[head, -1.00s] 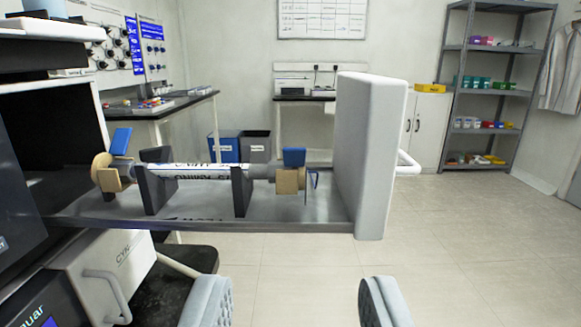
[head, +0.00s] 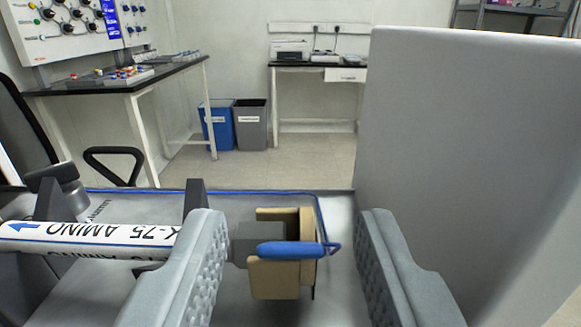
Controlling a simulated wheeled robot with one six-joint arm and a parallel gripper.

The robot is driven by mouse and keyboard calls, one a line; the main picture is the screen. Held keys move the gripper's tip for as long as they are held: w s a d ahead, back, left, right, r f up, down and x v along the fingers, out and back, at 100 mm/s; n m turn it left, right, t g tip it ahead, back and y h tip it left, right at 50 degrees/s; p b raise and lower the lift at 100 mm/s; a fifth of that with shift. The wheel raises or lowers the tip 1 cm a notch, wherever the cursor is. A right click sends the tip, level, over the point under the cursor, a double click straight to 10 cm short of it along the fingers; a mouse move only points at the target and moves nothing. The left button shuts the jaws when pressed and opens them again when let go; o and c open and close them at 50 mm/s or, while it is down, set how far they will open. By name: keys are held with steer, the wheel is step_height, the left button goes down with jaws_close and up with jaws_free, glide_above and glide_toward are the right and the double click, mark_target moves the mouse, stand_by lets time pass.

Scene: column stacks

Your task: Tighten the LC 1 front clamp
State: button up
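A blue lever (head: 290,249) lies across the near side of the clamp. A thin blue tube loops from the clamp's right side. My gripper (head: 285,262) is open, one finger left of the clamp and one right of it. The left finger covers part of the column's right end. The frames do not clearly show contact between the fingers and the clamp or lever.
The column lies in dark brackets (head: 196,195) on a grey metal tray (head: 345,215). A tall pale front panel (head: 470,150) stands close on the right. Blue (head: 217,125) and grey bins (head: 251,125) and benches are farther back.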

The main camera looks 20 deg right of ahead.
steer(key=shift+x, duration=0.9)
jaws_close()
steer(key=shift+w+d+r+g+y, duration=0.15)
steer(key=shift+w+g+y, duration=0.1)
steer(key=shift+g, duration=0.5)
steer(key=shift+w+d+r+g+y, duration=0.1)
steer(key=shift+w+g+y, duration=0.1)
steer(key=shift+g, duration=0.5)
steer(key=shift+w+d+r+g+y, duration=0.15)
steer(key=shift+w+g+y, duration=0.1)
steer(key=shift+g, duration=0.5)
steer(key=shift+a, duration=0.1)
jaws_free()
